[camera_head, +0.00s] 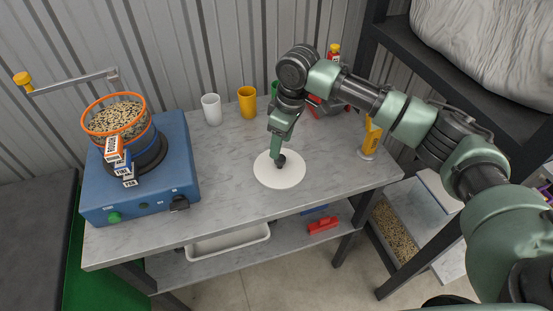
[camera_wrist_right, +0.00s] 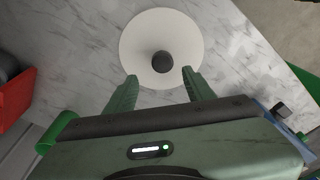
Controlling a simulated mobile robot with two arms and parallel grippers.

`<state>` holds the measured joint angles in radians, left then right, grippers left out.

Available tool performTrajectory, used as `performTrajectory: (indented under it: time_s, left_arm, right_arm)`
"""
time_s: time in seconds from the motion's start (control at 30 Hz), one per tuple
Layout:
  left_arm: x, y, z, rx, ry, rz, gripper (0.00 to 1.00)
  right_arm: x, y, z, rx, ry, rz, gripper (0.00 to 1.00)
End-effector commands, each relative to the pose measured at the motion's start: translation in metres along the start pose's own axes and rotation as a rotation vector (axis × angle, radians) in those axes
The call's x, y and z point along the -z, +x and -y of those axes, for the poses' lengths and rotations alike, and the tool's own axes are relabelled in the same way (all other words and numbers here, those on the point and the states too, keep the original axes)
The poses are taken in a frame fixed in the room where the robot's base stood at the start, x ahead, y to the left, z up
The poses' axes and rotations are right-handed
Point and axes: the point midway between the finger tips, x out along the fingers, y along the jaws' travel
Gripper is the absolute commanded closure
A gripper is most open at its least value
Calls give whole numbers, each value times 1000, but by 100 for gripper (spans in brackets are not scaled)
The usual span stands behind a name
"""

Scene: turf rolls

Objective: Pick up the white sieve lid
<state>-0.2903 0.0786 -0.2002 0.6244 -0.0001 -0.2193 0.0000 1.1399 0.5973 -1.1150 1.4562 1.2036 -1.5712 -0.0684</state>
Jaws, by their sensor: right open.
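The white sieve lid (camera_head: 290,175) is a flat round disc with a dark knob, lying on the marble-look table (camera_head: 235,165). In the right wrist view the lid (camera_wrist_right: 140,40) lies beyond my fingertips, with its dark knob (camera_wrist_right: 162,62) near the middle of the gap. My right gripper (camera_head: 279,160) points down over the lid; in the right wrist view its two green fingers (camera_wrist_right: 160,78) are apart with nothing between them. In the head view the gripper hides part of the lid and knob. I cannot tell whether the fingers touch the lid. My left gripper is not in view.
A blue sieve shaker (camera_head: 180,165) with an orange-rimmed sieve (camera_head: 113,117) of grain stands at the left. A white cup (camera_head: 211,109), an orange cup (camera_head: 247,103) and a yellow bottle (camera_head: 371,137) stand toward the back and right. The table's front strip is clear.

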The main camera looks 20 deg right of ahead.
Motion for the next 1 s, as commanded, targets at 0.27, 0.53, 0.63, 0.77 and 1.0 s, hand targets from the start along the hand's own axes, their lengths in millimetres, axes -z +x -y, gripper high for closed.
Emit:
performTrajectory:
  time_s: [0.27, 0.53, 0.63, 0.77, 1.0]
  left_arm:
    - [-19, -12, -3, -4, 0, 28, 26]
    - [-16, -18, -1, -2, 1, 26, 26]
    - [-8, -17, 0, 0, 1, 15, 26]
    - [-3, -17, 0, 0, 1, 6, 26]
    - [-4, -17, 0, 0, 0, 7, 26]
  right_arm:
    - [-3, 33, 0, 1, 0, 3, 46]
    - [-5, 67, -1, 0, -2, -1, 46]
    - [-5, 70, -1, -1, -2, -1, 46]
    - [-5, 70, -1, -1, -2, -1, 46]
    - [-5, 70, -1, 0, -2, -1, 100]
